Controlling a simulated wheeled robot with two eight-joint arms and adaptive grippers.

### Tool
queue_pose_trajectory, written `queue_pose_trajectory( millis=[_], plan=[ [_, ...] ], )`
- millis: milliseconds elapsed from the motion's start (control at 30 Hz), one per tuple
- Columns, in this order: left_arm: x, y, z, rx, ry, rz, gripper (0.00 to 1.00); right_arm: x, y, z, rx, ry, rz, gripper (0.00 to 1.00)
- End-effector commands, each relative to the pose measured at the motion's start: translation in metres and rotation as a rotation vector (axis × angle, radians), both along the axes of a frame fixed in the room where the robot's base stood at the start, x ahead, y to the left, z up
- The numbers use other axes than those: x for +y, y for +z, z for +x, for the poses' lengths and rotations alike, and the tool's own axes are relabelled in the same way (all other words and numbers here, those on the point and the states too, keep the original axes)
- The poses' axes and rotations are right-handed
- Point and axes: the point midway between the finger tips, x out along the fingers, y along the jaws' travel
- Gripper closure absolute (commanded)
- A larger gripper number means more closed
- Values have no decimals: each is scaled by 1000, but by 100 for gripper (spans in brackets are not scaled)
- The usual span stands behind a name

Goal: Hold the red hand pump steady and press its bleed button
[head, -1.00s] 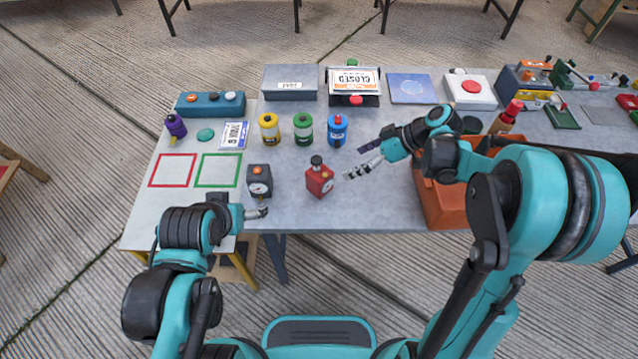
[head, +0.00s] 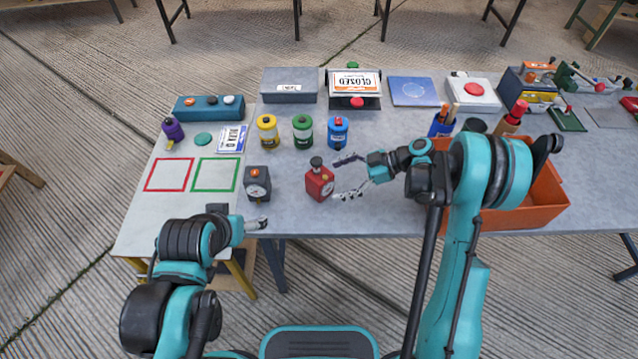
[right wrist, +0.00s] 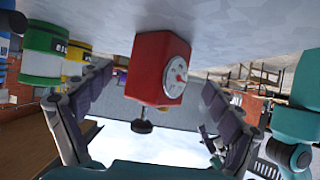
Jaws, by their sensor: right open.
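The red hand pump (head: 320,185) stands upright on the grey table, with a black knob on top and a round white gauge on its front. In the right wrist view the pump (right wrist: 150,68) appears upside down between the fingers, gauge toward the right finger. My right gripper (head: 345,178) is open just right of the pump, its fingers spread either side of it; I see no clear contact. No bleed button can be told apart from the other small parts. My left gripper (head: 262,223) is at the table's front edge, below the dark gauge box; its jaw opening is unclear.
A dark box with a gauge and orange button (head: 257,184) stands left of the pump. Yellow (head: 268,134), green (head: 303,134) and blue (head: 338,134) canisters stand behind. An orange bin (head: 540,200) is at right, partly behind my right arm. Table in front of the pump is clear.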

Motion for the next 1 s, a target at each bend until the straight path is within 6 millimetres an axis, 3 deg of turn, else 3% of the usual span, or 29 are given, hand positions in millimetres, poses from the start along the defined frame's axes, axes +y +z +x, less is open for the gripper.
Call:
queue_pose_trajectory(
  millis=[300, 767, 900, 1000],
  plan=[
    [0, -21, 0, 0, 0, 0, 16, 35, -21, 0, 0, 1, 0, 8],
    [0, -23, 0, 0, 0, 0, 16, 43, -23, 0, 1, 0, 0, 8],
    [0, -23, 0, 0, 0, 0, 16, 43, -23, 0, 1, 0, 0, 39],
    [0, -24, 0, 0, 0, 0, 16, 43, -23, 0, 1, 0, 0, 39]
  ],
)
